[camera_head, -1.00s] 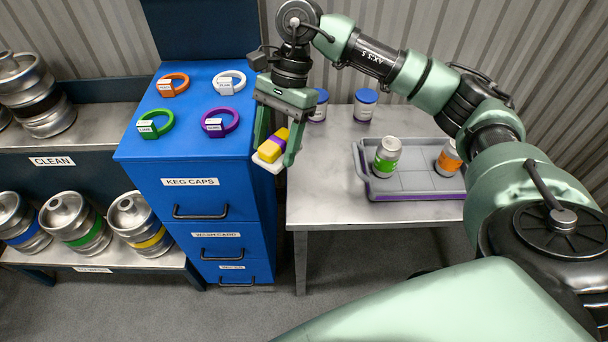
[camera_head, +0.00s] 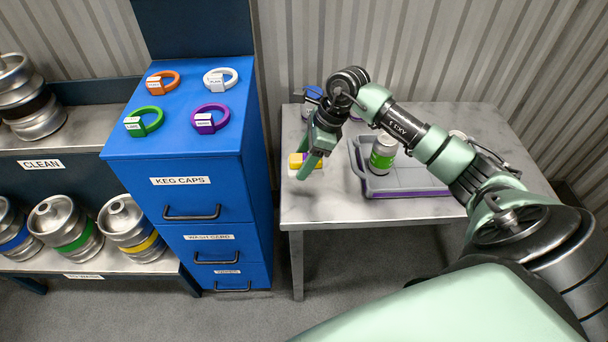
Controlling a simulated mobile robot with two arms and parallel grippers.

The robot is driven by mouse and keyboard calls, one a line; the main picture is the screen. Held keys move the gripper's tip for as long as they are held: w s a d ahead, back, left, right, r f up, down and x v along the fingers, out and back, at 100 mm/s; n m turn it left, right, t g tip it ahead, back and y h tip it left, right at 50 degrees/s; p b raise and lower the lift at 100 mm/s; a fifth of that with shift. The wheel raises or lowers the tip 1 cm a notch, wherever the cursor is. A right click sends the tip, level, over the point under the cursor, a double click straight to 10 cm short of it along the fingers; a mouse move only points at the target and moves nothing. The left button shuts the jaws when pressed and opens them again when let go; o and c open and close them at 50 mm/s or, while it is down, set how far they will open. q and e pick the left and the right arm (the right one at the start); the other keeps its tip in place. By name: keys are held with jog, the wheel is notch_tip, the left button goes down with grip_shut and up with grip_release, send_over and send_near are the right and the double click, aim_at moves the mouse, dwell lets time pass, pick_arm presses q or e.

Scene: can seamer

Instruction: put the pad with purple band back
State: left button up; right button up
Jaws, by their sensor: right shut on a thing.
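The pad with purple band (camera_head: 296,161) is a yellow block with a white base, at the left part of the metal table (camera_head: 330,208). My right gripper (camera_head: 309,164) is shut on it and covers its right part, so little of the purple band shows. The pad is low over the tabletop, left of the grey tray; I cannot tell whether it touches the table. My left gripper is not in view.
The grey tray (camera_head: 412,182) with a purple lower edge holds a green-banded can (camera_head: 383,152). Blue-lidded jars (camera_head: 313,92) stand behind my gripper. The blue cabinet (camera_head: 190,185), with coloured rings on top, stands to the left. The table's front left is clear.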

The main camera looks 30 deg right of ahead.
aim_at(299, 186)
notch_tip(299, 186, down, 7)
jog(key=shift+r, duration=0.2)
dwell(0.3)
jog(key=shift+f, duration=0.2)
jog(key=o, duration=1.3)
jog(key=shift+r, duration=0.1)
jog(key=shift+r, duration=0.2)
jog(key=v, duration=1.1)
jog(key=shift+s+d+r+b, duration=0.1)
jog(key=shift+s+r+b, duration=0.05)
jog(key=shift+r+b, duration=0.2)
